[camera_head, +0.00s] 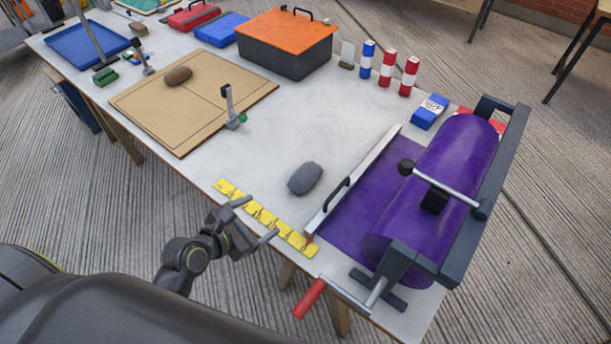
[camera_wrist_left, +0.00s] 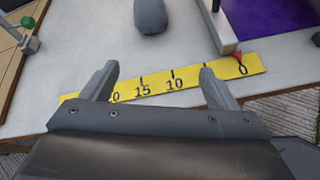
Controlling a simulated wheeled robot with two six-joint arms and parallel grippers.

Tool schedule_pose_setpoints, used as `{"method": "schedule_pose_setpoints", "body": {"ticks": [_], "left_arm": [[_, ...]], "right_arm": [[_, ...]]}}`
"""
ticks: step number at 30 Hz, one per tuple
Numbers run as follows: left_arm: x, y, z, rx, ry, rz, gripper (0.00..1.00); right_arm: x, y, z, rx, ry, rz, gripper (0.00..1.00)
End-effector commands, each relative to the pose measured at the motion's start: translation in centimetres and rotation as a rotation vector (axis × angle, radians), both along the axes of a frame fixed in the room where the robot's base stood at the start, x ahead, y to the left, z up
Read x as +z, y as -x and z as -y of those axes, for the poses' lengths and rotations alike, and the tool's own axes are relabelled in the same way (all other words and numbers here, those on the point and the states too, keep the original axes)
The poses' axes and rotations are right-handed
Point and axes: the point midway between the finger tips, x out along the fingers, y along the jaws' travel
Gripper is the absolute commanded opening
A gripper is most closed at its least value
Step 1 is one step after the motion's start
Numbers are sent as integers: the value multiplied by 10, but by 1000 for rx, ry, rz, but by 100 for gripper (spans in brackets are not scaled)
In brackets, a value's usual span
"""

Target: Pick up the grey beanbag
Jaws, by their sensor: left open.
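The grey beanbag (camera_head: 305,178) lies on the white table near its front edge, left of the purple roller. In the left wrist view the beanbag (camera_wrist_left: 150,16) shows at the top, ahead of my fingers and cut by the frame edge. My left gripper (camera_head: 261,217) is open and empty at the table's front edge, over the yellow ruler strip (camera_head: 230,190). A gap separates it from the beanbag. In the left wrist view its two fingertips (camera_wrist_left: 158,72) are spread wide over the strip (camera_wrist_left: 190,80). My right gripper is not in view.
A purple roller (camera_head: 440,190) with a grey frame and a red crank handle (camera_head: 308,299) stands right of the beanbag. A metal bar with a black handle (camera_head: 335,195) lies between them. A brown board (camera_head: 190,110) is at left. Table behind the beanbag is clear.

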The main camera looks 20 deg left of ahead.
Motion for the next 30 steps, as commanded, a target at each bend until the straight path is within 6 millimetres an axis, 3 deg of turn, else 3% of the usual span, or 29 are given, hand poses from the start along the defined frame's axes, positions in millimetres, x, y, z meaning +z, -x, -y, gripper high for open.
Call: {"method": "schedule_pose_setpoints", "body": {"ticks": [3,9,24,30], "left_arm": [[9,-9,1,84,176,-5,81],[15,-18,3,144,317,-12,81],[-22,-103,33,146,324,-14,81],[-30,-119,39,147,322,-15,81]], "right_arm": [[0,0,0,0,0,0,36],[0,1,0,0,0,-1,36],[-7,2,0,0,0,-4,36],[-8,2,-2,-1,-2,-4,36]]}}
